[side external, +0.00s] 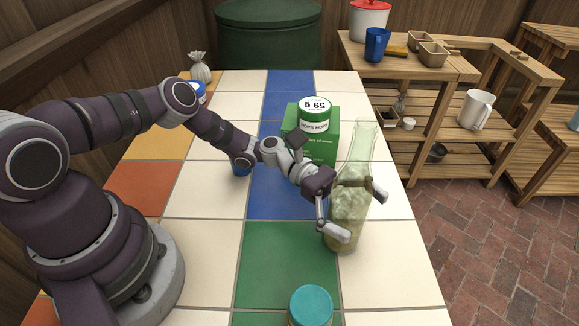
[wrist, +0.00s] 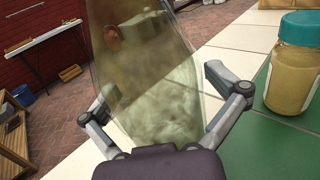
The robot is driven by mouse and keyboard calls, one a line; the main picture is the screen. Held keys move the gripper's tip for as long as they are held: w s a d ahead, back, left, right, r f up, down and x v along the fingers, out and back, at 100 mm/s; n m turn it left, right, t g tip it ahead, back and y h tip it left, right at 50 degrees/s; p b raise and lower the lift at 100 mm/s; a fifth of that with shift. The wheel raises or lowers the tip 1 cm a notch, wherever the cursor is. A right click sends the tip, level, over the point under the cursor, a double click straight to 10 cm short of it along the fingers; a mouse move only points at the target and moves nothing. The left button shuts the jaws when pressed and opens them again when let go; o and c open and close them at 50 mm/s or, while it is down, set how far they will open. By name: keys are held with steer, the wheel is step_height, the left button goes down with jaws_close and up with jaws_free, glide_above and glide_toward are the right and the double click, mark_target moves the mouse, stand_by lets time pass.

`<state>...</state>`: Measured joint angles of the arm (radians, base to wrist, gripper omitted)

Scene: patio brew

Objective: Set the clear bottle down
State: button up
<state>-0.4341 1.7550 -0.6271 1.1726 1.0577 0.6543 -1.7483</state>
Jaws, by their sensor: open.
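The clear bottle (side external: 350,205) stands upright on the tiled table (side external: 200,225), near its right edge, with cloudy pale green-brown contents in its lower part. My gripper (side external: 360,212) is open around the bottle's body, with one finger on the near side and one on the far side. In the wrist view the bottle (wrist: 150,80) fills the middle, between the spread fingers of my gripper (wrist: 158,105). I cannot tell whether either finger touches the glass. The bottle's base looks to be on the tiles; part of its body is hidden by the fingers.
A green box (side external: 322,150) with a white-labelled round tub (side external: 315,115) is close behind the bottle. A teal-lidded jar (side external: 310,305) stands at the front; it also shows in the wrist view (wrist: 292,75). Front tiles beside the jar are clear.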

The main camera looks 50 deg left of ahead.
steer(key=shift+r, duration=0.15)
steer(key=a, duration=1.2)
steer(key=s+a+r+m+t+y, duration=0.2)
steer(key=s+a+r+m+y, duration=0.2)
steer(key=m+y, duration=0.5)
steer(key=s+a+r+m+t+y, duration=0.3)
steer(key=s+r+m+y, duration=0.4)
steer(key=r+m+y, duration=0.2)
steer(key=shift+s+a+r+t, duration=0.3)
steer(key=shift+s+a+r, duration=0.05)
steer(key=shift+s+a, duration=0.05)
